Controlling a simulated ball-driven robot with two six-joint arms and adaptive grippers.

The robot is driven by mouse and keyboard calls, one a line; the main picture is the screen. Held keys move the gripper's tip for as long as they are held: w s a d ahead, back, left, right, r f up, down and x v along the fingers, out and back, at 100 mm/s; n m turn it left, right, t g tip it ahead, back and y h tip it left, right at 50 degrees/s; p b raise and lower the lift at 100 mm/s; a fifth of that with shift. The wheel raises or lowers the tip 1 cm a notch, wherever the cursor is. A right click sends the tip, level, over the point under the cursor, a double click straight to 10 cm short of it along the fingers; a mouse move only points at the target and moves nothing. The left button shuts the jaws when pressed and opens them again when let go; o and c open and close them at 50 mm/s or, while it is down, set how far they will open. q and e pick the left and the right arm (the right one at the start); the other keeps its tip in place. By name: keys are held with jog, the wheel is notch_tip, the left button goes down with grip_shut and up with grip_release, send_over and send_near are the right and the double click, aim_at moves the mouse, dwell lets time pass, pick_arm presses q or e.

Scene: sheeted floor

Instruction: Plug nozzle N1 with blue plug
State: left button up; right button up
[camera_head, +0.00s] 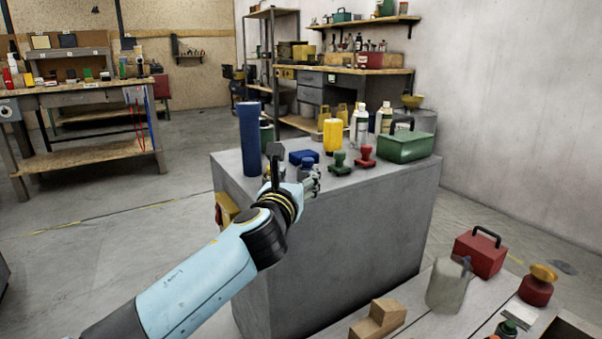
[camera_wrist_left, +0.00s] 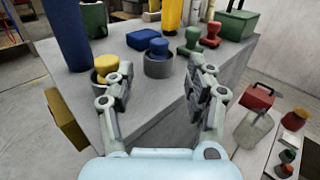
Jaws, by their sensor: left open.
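In the left wrist view a blue plug (camera_wrist_left: 159,47) with a round head sits upright in a grey round holder (camera_wrist_left: 158,68) on the grey block's top. Its blue head also shows in the head view (camera_head: 308,162), close behind my gripper. My left gripper (camera_wrist_left: 160,82) is open and empty, its two fingers apart in front of the plug, not touching it. In the head view my left gripper (camera_head: 293,174) is at the block's near edge. A yellow plug (camera_wrist_left: 106,66) sits in a similar holder left of the blue one. I cannot make out a nozzle marked N1.
The grey block (camera_head: 340,235) also carries a tall blue cylinder (camera_head: 249,138), a yellow cylinder (camera_head: 332,136), a blue block (camera_head: 303,157), green (camera_head: 340,163) and red (camera_head: 364,156) knobbed pieces, and a green toolbox (camera_head: 405,146). A red toolbox (camera_head: 480,254) stands lower right.

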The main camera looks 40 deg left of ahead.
aim_at(306, 162)
pick_arm(q)
jog(key=b+x, duration=0.1)
jog(key=x, duration=0.4)
jog(key=shift+w+a, duration=0.1)
jog(key=shift+w, duration=0.1)
jog(key=b+x, duration=0.1)
jog(key=x, duration=0.3)
jog(key=shift+w+a+b, duration=0.25)
jog(key=shift+w+b, duration=0.05)
jog(key=shift+w, duration=0.2)
pick_arm(e)
jog(key=w, duration=0.3)
jog(key=shift+w+f, duration=0.2)
jog(key=shift+w, duration=0.05)
pick_arm(q)
jog(key=shift+r, duration=0.1)
jog(key=shift+w+d, duration=0.1)
jog(key=shift+d, duration=0.1)
grip_shut()
jog(key=shift+c, duration=2.3)
grip_release()
jog(key=shift+a, duration=0.1)
jog(key=o, duration=0.5)
jog(key=shift+s+a, duration=0.2)
jog(key=shift+a, duration=0.1)
jog(key=shift+c, duration=0.2)
pick_arm(e)
jog(key=shift+a, duration=0.1)
